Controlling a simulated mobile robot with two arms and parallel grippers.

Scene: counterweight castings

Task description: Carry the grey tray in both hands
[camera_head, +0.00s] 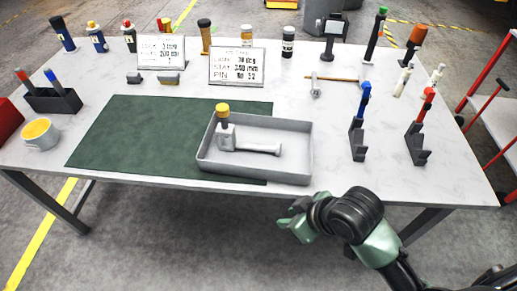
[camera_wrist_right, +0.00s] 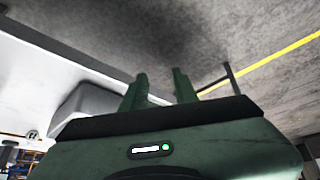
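The grey tray (camera_head: 300,150) sits on the white table, partly over the right end of the dark green mat (camera_head: 125,135). In it lies a light grey casting (camera_head: 250,147) with an upright block, and a yellow-topped dark piece (camera_head: 222,112) stands at that block. My right gripper (camera_head: 297,224) is in front of the table edge, below the tray's front right corner, apart from the tray. In the right wrist view its two fingers (camera_wrist_right: 160,88) are spread with nothing between them, and the tray (camera_wrist_right: 85,103) shows to their left. My left gripper is out of view.
Two white sign cards (camera_head: 237,66) stand behind the tray. Two dark holders (camera_head: 418,148) with red and blue tools stand to its right. A grey cup (camera_head: 40,135) stands at the left. Bottles line the back edge. The mat's left part is bare.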

